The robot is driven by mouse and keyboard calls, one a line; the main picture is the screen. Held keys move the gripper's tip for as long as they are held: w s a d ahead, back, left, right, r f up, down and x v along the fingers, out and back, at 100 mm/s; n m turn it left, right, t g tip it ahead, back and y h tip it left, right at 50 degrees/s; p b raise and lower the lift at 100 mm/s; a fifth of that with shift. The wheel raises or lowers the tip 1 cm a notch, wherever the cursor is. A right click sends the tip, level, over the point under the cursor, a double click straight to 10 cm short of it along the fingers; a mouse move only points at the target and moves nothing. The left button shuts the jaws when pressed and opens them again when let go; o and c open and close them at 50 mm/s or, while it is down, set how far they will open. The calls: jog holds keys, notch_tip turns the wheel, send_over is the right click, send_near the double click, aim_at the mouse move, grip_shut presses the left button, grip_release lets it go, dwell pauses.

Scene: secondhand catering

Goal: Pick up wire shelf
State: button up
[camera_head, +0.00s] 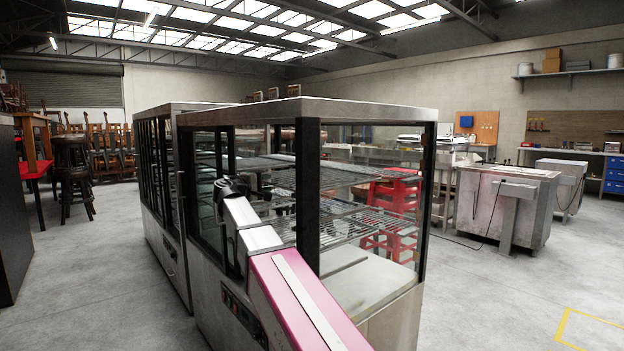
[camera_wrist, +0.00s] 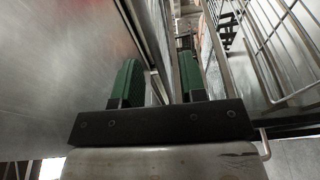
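Wire shelves sit in the glass display case (camera_head: 364,106), an upper wire shelf (camera_head: 335,178) and a lower wire shelf (camera_head: 325,232) among them. My arm reaches up along the left of the case's front post. Its dark wrist end is at the case's left side; the fingertips cannot be made out in the head view. In the wrist view my gripper (camera_wrist: 160,72) has two green fingers standing apart, with narrow metal edges visible in the gap. A wire rack (camera_wrist: 275,45) lies right of the right finger, not between the fingers. I cannot tell which shelf it is.
A flat metal panel (camera_wrist: 60,70) is close on the left finger's side. A second display cabinet (camera_head: 160,185) stands behind the case. Red stools (camera_head: 395,200) show through the glass. A metal counter (camera_head: 505,205) stands right.

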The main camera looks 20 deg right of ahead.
jog(key=x, duration=0.3)
jog(key=shift+w+d+f, duration=0.1)
jog(key=shift+d, duration=0.25)
grip_shut()
